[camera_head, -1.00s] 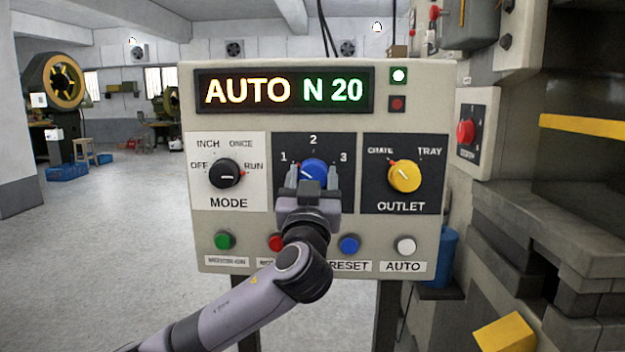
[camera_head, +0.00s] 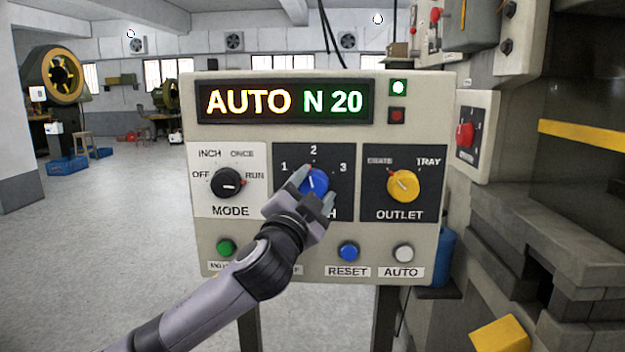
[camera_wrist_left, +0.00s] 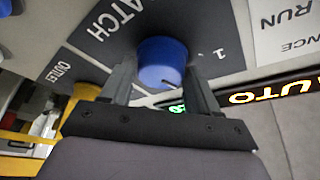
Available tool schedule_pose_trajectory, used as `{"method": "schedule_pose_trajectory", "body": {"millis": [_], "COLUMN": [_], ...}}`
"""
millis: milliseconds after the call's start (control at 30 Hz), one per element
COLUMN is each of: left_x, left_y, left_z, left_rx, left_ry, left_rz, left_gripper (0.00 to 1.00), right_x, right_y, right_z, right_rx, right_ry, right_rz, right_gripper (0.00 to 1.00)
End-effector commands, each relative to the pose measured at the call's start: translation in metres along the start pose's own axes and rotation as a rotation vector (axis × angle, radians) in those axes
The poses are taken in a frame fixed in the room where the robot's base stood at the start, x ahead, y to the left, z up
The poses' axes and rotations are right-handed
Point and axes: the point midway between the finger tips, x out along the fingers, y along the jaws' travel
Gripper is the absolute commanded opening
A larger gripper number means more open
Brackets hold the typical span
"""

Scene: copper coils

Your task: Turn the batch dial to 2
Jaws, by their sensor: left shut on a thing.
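The blue batch dial (camera_head: 314,184) is the middle dial on the control panel, under the marks 1, 2 and 3. Its pointer side faces up and slightly left, between 1 and 2 and closer to 2. My left gripper (camera_head: 314,191) is shut on the dial, one finger at its upper left and one at its lower right, the hand tilted. The left wrist view shows the blue dial (camera_wrist_left: 162,62) between the two fingers, with the mark 1 beside it. The gripper hides part of the BATCH label. My right gripper is not in view.
The black mode dial (camera_head: 226,183) is to the left and the yellow outlet dial (camera_head: 403,185) to the right. Below are a green button (camera_head: 226,247), a blue reset button (camera_head: 348,251) and a white auto button (camera_head: 403,253). The display (camera_head: 284,101) reads AUTO N 20.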

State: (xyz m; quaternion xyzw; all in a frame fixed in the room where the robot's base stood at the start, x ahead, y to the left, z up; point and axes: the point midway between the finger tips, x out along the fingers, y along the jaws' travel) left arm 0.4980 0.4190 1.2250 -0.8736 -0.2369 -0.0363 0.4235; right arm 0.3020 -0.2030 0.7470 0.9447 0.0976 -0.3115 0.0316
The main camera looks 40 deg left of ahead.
Motion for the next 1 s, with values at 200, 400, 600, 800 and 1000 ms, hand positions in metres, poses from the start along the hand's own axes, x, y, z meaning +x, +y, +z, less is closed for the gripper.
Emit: {"method": "schedule_pose_trajectory", "body": {"millis": [200,400,600,800,1000], "left_x": [0.0000,-0.0001,-0.0001,-0.0001,-0.0001], "left_y": [-0.0005,0.0000,0.0004,0.0005,0.0005], "left_z": [-0.0002,0.0002,0.0004,0.0005,0.0005], "left_rx": [0.124,0.191,0.219,0.223,0.222], "left_ry": [0.000,-0.001,-0.001,-0.001,-0.002], "left_rz": [0.052,0.079,0.091,0.093,0.093], "left_gripper": [0.30,0.30,0.30,0.30,0.30], "right_x": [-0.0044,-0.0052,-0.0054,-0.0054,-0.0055], "right_y": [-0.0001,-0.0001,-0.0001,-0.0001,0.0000], "right_z": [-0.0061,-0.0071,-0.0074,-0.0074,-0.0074], "right_rx": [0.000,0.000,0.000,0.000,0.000], "right_ry": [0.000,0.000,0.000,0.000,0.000], "right_rz": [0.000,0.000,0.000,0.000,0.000], "right_gripper": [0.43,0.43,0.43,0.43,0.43]}}
